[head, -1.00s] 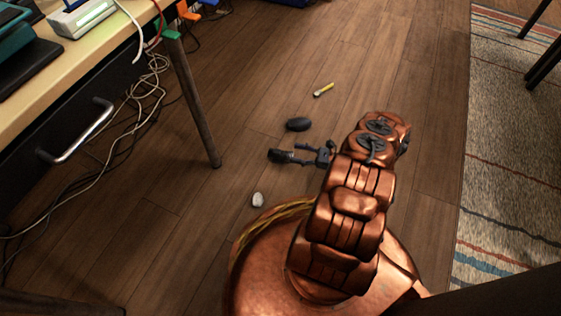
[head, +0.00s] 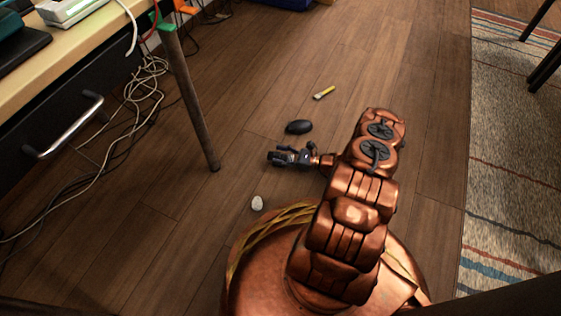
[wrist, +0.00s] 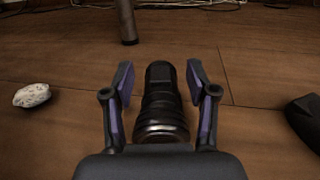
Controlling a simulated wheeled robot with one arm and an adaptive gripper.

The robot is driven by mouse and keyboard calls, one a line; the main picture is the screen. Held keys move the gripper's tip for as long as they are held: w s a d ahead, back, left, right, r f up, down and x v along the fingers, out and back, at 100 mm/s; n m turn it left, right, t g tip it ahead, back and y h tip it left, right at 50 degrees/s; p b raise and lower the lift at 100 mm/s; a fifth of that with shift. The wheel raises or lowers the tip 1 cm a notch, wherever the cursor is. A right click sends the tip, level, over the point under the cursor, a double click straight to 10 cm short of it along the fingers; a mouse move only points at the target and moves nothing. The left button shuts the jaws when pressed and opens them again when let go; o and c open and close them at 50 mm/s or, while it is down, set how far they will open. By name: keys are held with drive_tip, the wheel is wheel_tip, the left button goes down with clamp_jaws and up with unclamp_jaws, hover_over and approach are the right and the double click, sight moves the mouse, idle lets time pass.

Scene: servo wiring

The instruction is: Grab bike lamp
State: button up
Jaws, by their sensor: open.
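The bike lamp (wrist: 161,105) is a black cylinder with a ribbed silver ring at its near end. It lies on the wooden floor. My gripper (wrist: 160,82) is open in the wrist view, with one finger on each side of the lamp and visible gaps between. In the head view my gripper (head: 290,156) is low at the floor and partly covers the lamp (head: 275,158), whose dark end shows at its left.
A black computer mouse (head: 299,127) lies just beyond my gripper, and a yellow-handled tool (head: 324,92) farther off. A pale stone (head: 257,203) lies nearer. A table leg (head: 196,110) and loose cables (head: 118,130) are at left. Floor to the right is clear up to the rug (head: 508,150).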

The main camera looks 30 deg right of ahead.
clamp_jaws()
idle(0.5)
